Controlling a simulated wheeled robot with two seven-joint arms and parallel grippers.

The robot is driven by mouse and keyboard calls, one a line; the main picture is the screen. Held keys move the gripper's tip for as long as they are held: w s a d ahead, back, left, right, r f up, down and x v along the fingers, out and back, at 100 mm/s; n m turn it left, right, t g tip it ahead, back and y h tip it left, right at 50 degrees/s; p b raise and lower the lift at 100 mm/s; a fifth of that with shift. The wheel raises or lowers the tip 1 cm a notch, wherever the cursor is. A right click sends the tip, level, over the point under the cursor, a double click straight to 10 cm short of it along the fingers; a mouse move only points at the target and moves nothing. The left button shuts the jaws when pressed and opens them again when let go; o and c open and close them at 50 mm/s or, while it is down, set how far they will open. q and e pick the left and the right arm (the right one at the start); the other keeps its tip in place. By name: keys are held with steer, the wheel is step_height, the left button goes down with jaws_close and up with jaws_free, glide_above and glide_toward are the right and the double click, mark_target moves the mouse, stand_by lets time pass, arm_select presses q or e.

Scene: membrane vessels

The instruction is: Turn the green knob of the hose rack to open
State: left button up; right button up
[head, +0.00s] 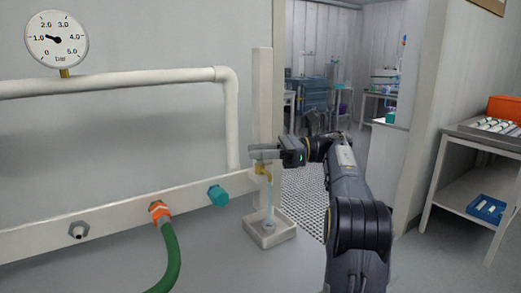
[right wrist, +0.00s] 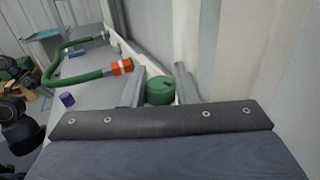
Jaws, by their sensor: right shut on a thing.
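The green knob (right wrist: 160,91) shows in the right wrist view, between the two fingers of my right gripper (right wrist: 160,88). The gripper is shut on it. In the head view my right gripper (head: 264,152) is at the brass tap (head: 262,168) by the right end of the white hose rack (head: 115,221), and it hides the knob. A thin pale-blue stream (head: 269,195) runs from under the tap down to a small white tray (head: 252,233). My left gripper is not in view.
The rack carries a bare metal nipple (head: 78,231), an orange coupling (head: 159,211) with a green hose (head: 172,262), and a teal cap (head: 218,195). The pressure gauge (head: 57,39) needle points near 1.0. A white post (head: 262,95) stands right behind the gripper.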

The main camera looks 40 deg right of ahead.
steer(key=o, duration=1)
steer(key=shift+c, duration=0.2)
steer(key=p+v, duration=0.1)
steer(key=v, duration=0.6)
steer(key=shift+d, duration=0.35)
steer(key=shift+s, duration=0.15)
